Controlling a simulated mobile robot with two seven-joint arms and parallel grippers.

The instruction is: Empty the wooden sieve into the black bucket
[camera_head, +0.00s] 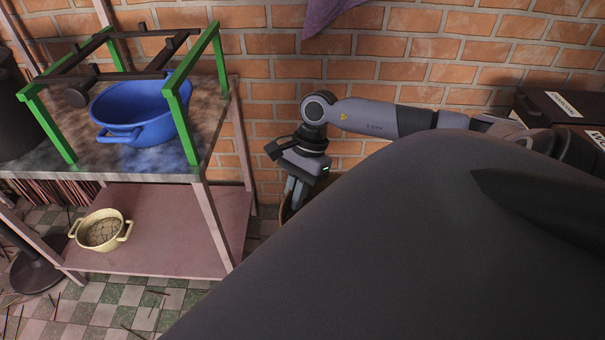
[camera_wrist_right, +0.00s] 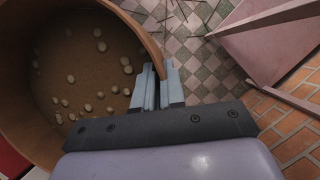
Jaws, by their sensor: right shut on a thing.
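The wooden sieve (camera_wrist_right: 146,32) is round and brown with a thin wall, and several small pale lumps lie on its floor in the right wrist view. My right gripper (camera_wrist_right: 158,88) is shut on its rim, one finger on each side of the wall. In the head view my right gripper (camera_head: 297,191) points down beside the brick wall, and only a sliver of the sieve (camera_head: 285,213) shows. The rest is hidden behind a large dark grey shape close to the camera. I cannot clearly identify the black bucket. My left gripper is not in view.
A metal table (camera_head: 211,148) at the left bears a blue basin (camera_head: 165,112) under a green-legged frame (camera_head: 183,120). Its pink lower shelf (camera_head: 180,255) holds a cream colander (camera_head: 101,231). A dark cylinder (camera_head: 14,125) is at the left edge. Black boxes (camera_head: 540,103) stand at right.

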